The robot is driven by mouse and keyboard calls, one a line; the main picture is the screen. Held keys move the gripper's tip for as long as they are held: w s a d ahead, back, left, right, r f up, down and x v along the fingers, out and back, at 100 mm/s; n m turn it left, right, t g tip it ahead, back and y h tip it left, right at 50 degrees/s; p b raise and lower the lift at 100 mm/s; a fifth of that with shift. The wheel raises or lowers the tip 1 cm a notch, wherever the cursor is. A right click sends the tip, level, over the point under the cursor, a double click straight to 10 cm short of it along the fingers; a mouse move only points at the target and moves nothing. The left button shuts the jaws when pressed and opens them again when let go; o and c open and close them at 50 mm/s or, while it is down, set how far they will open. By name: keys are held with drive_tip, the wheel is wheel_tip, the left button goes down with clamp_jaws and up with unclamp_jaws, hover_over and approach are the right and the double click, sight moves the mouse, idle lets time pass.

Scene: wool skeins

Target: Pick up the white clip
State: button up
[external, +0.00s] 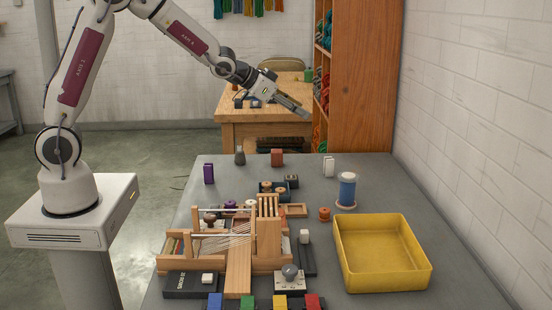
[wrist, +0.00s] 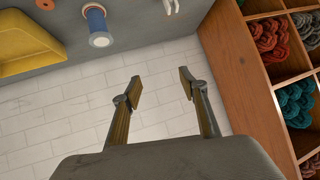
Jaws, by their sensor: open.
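The white clip (external: 328,168) stands upright on the grey table at its far side, left of the blue spool. In the wrist view only part of the white clip (wrist: 171,6) shows, cut off by the top edge. My gripper (external: 304,112) is up in the air above the table's far edge, apart from the clip. In the wrist view my gripper (wrist: 159,84) has its two fingers spread with nothing between them.
A blue spool (external: 347,188) and a yellow tray (external: 427,267) lie to the right on the table. A wooden loom (external: 268,235) fills the middle. A wooden shelf (external: 360,75) rises behind.

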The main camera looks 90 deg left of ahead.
drive_tip(key=w+a+f+t, duration=0.1)
drive_tip(key=w+a+f, duration=0.4)
drive_tip(key=a+f, duration=0.25)
drive_tip(key=t+h, duration=0.1)
drive_tip(key=t, duration=0.1)
approach(333, 161)
drive_tip(key=w+a, duration=0.2)
drive_tip(key=shift+w+a, duration=0.15)
drive_tip(key=shift+w, duration=0.2)
drive_tip(key=shift+w+f, duration=0.1)
drive_tip(key=shift+x, duration=1.2)
drive_tip(key=shift+f, duration=0.15)
drive_tip(key=shift+w+a+f+h, duration=0.25)
drive_tip(key=shift+w+f+h, duration=0.05)
drive_tip(key=shift+w+f, duration=0.8)
drive_tip(key=shift+x, duration=1.1)
drive_tip(key=shift+r, duration=0.1)
drive_tip(key=c, duration=1)
